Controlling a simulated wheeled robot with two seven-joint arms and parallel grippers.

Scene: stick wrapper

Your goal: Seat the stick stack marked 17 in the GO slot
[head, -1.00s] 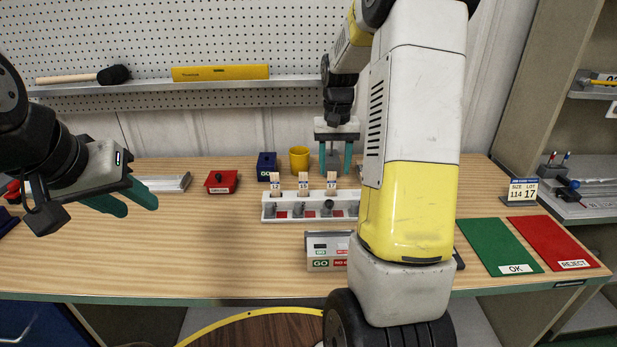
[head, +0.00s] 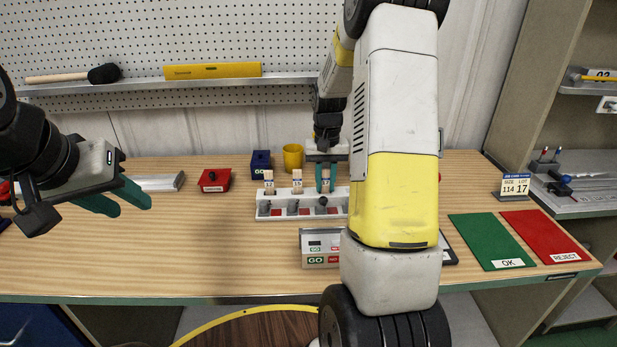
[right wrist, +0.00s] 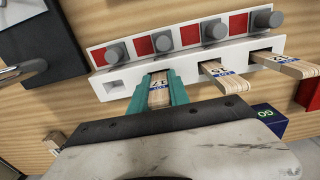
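The stick stack marked 17 (head: 326,185) stands upright in the white rack (head: 264,211); it also shows in the right wrist view (right wrist: 159,80). My right gripper (head: 325,180) is at this stack, with a teal finger close against each side; the fingers (right wrist: 160,92) appear shut on it. The stack's base is still at the rack. The gauge block (head: 312,249) with a green GO label and a red label stands in front of the rack, partly hidden by my right arm; its slots are not clear. My left gripper (head: 122,198) is open and empty at the left.
Two more stacks, 12 (head: 269,181) and 15 (head: 297,182), stand in the rack. A blue GO box (head: 261,165), yellow cup (head: 293,157) and red box (head: 215,181) are behind. Green OK (head: 485,240) and red REJECT (head: 540,237) mats lie right. The front-left table is clear.

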